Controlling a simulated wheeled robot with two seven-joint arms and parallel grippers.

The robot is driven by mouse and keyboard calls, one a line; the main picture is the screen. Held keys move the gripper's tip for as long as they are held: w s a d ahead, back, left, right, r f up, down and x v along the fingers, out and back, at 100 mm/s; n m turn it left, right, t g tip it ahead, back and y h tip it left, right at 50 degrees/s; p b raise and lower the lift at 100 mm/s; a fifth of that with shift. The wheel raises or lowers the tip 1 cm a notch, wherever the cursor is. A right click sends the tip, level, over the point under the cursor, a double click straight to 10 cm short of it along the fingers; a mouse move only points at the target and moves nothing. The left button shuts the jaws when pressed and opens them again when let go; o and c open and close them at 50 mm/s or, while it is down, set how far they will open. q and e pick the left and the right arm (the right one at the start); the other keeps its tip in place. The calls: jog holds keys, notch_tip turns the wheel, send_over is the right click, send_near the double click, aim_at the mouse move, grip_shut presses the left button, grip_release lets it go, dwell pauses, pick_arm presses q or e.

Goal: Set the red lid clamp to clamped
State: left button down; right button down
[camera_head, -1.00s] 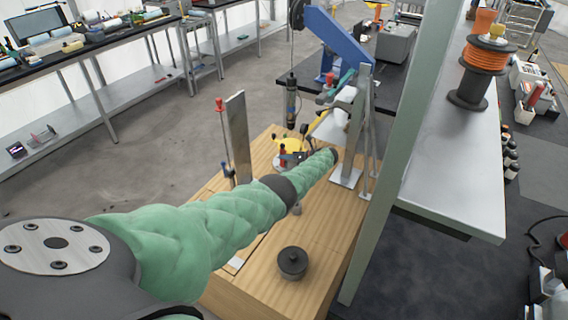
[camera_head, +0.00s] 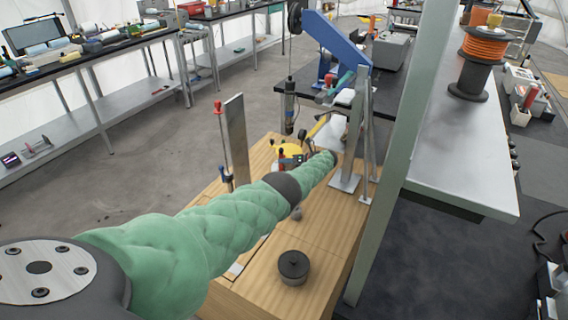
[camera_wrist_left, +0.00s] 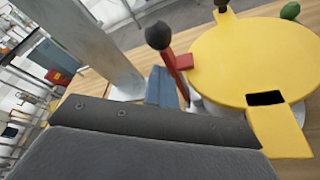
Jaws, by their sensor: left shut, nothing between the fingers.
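The yellow round lid (camera_head: 287,150) sits on a vessel on the wooden bench. The red lid clamp (camera_head: 281,156) is a small red part at the lid's near edge. In the left wrist view the clamp (camera_wrist_left: 174,65) shows a red arm and a lever with a black ball knob, leaning up beside the yellow lid (camera_wrist_left: 255,62). My left gripper (camera_wrist_left: 160,125) is shut and empty, a dark shape across the bottom of that view, in front of the clamp. Whether it touches the clamp I cannot tell. In the head view my green-sleeved arm hides part of the area. My right gripper is not in view.
A metal plate (camera_head: 237,140) stands upright left of the lid. A blue crane arm (camera_head: 335,38) rises behind, with a hanging cylinder (camera_head: 290,107). A dark round weight (camera_head: 293,265) stands on the near bench top (camera_head: 325,235). A grey post (camera_head: 400,150) is at right.

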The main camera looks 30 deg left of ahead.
pick_arm(q)
jog(key=shift+w+r, duration=0.45)
jog(key=shift+r, duration=0.15)
jog(key=w+d, duration=0.1)
jog(key=d, duration=0.6)
jog(key=shift+w+d+r, duration=0.15)
jog(key=shift+d+r, duration=0.05)
jog(key=shift+r, duration=0.25)
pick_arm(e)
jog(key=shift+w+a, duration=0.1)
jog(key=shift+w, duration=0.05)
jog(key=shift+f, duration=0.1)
